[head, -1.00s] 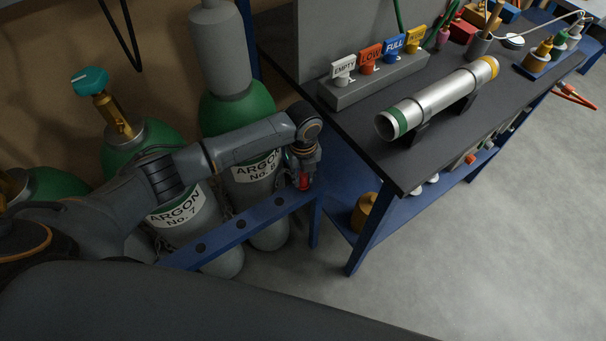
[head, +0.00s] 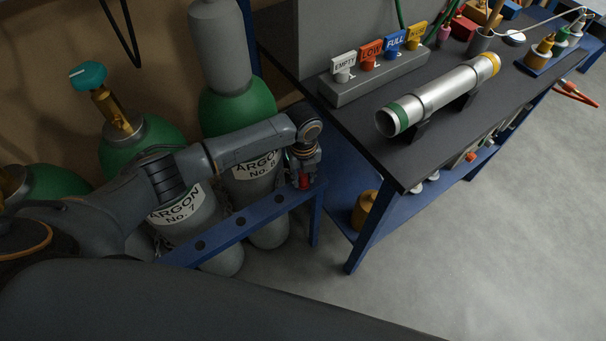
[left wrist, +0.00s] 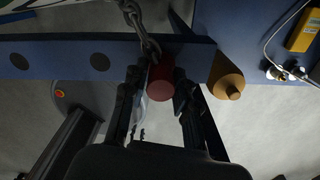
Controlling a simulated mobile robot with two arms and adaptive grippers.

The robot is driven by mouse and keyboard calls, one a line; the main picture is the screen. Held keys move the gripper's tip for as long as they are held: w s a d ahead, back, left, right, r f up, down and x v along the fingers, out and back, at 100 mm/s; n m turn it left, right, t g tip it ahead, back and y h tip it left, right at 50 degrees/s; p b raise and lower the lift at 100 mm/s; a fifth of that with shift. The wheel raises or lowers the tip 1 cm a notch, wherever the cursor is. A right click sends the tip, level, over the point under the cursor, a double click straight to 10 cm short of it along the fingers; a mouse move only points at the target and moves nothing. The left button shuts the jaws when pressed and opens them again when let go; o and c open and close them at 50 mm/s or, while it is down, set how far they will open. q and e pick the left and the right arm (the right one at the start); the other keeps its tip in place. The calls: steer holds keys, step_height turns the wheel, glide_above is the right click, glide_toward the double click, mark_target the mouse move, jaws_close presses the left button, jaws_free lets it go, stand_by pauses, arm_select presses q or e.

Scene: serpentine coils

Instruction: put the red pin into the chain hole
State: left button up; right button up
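My left gripper (head: 304,178) is at the right end of the blue rail (head: 225,232), in front of the argon cylinders. It is shut on the red pin (head: 305,182). In the left wrist view the red pin (left wrist: 162,88) sits between the two fingers, its round end towards the camera. It overlaps the blue rail (left wrist: 60,58) there. A metal chain (left wrist: 140,28) hangs next to the pin and the left finger. Dark round holes (left wrist: 99,62) show along the rail. The pin's far end and any hole under it are hidden. My right gripper is not in view.
Grey and green argon cylinders (head: 222,110) stand behind the rail. A dark workbench (head: 365,150) with a silver tube (head: 440,95) and labelled tags is to the right. A brass-coloured weight (head: 364,208) stands on its lower shelf.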

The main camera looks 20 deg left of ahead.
arm_select(q)
steer(key=o, duration=0.3)
steer(key=shift+r, duration=0.1)
step_height(320, 180, up, 12)
stand_by(0.4)
